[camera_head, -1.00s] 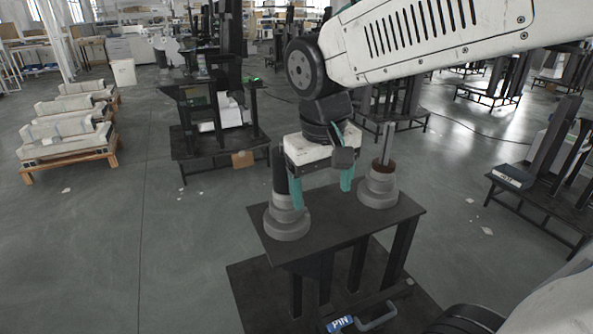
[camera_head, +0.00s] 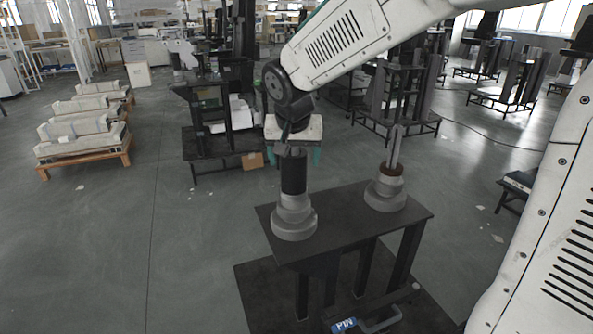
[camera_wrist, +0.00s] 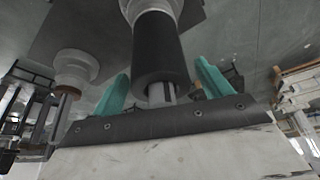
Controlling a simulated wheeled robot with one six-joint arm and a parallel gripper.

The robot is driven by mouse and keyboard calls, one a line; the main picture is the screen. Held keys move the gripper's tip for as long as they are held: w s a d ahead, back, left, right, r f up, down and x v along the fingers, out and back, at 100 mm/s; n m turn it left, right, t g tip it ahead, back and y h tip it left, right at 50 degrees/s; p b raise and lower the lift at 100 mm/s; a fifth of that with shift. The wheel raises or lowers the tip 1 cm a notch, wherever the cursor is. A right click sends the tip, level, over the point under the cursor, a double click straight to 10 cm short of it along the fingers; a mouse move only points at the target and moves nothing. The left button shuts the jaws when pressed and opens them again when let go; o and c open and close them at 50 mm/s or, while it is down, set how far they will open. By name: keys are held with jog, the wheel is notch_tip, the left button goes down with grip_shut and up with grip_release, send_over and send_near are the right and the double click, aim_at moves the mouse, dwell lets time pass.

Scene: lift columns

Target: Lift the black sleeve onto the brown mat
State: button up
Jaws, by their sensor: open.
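The black sleeve (camera_head: 293,174) stands upright around the post of the left stepped grey column. In the wrist view, the sleeve (camera_wrist: 160,48) fills the upper middle, with a bit of post showing at its end. My gripper (camera_head: 293,160) is open and empty, its teal fingers showing either side of the sleeve's upper part in the head view. In the wrist view, the gripper (camera_wrist: 161,68) has its fingers apart on both sides of the sleeve's end, not touching it. The brown mat (camera_head: 391,169) appears as a brown ring around the right column's post.
Both columns stand on a dark table (camera_head: 345,226). The left column's grey base (camera_head: 294,220) and the right column's grey base (camera_head: 384,196) have bare tabletop between them. Other dark stands and a pallet (camera_head: 85,158) are farther off on the floor.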

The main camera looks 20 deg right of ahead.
jog(key=shift+w+f, duration=0.25)
jog(key=shift+f, duration=0.4)
jog(key=c, duration=1.1)
jog(key=shift+c, duration=0.2)
jog(key=shift+r, duration=0.15)
notch_tip(320, 180, up, 18)
